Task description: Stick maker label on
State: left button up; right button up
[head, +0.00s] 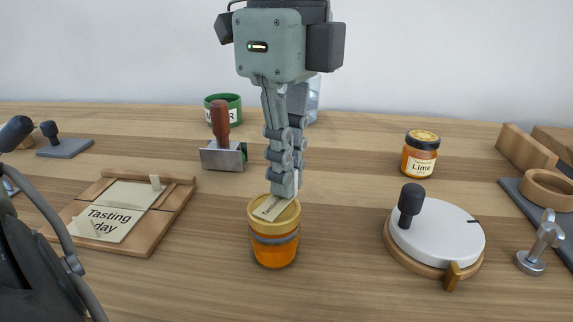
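An amber jar (273,250) with a gold lid and a grey band around it stands upright at the middle of the table. A small cream label (269,208) with dark print, too small to read surely, shows slanted over its lid. I cannot tell whether the label touches the lid. The fingertips hide part of the lid's back edge.
A wooden board (158,222) with a "Tasting day" card lies left. A brown-handled metal tool (222,150) and green "…ER" container (233,104) stand behind. A "Lime" jar (420,155), white round turntable (440,236) and metal piece (531,258) are right. Front middle is clear.

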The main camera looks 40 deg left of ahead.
pick_arm(q)
jog(key=o, duration=0.5)
notch_tip(320, 180, up, 12)
dwell(0.4)
dwell(0.5)
